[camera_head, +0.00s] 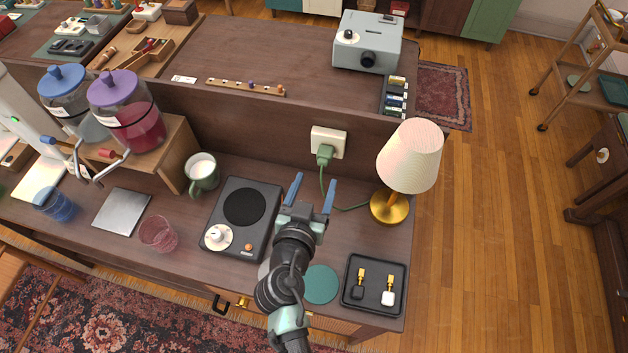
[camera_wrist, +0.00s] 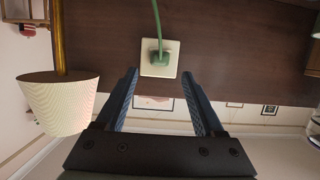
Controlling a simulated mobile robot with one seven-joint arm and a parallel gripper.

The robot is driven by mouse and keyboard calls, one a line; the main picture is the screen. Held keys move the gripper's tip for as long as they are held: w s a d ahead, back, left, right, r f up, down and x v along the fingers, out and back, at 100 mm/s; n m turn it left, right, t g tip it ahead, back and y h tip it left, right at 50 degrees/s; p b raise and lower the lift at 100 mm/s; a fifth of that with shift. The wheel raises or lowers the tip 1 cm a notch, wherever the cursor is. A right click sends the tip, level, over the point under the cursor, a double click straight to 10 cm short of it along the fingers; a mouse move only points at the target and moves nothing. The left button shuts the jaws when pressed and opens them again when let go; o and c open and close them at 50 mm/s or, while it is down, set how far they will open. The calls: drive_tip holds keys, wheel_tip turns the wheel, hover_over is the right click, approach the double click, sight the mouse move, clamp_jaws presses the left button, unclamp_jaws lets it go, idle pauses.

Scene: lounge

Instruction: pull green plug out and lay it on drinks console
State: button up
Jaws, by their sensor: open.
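The green plug (camera_head: 325,152) sits in the cream wall socket (camera_head: 328,138) on the console's upright back panel. Its green cord hangs down and runs right toward the lamp base. In the wrist view, upside down, the plug (camera_wrist: 158,58) is in the socket plate (camera_wrist: 172,70) beyond and between my fingertips. My gripper (camera_head: 312,187) is open and empty, with blue fingers, above the console and in front of the plug, apart from it. The drinks console (camera_head: 185,232) is a dark wooden top below the socket.
A lamp (camera_head: 409,155) with a brass base stands right of the socket. A hot plate (camera_head: 243,215), a green mug (camera_head: 202,174) and drink dispensers (camera_head: 130,110) stand left. A green coaster (camera_head: 320,284) and a black tray (camera_head: 375,285) lie at the front right. Bare top shows between lamp and tray.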

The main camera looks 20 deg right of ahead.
sight(322, 164)
drive_tip(key=b+x, duration=0.1)
drive_tip(key=x, duration=0.5)
drive_tip(key=shift+w+d+f+b, duration=0.15)
drive_tip(key=shift+b, duration=0.15)
drive_tip(key=shift+b+x, duration=0.65)
drive_tip(key=shift+x, duration=0.55)
clamp_jaws()
drive_tip(key=shift+o, duration=0.2)
unclamp_jaws()
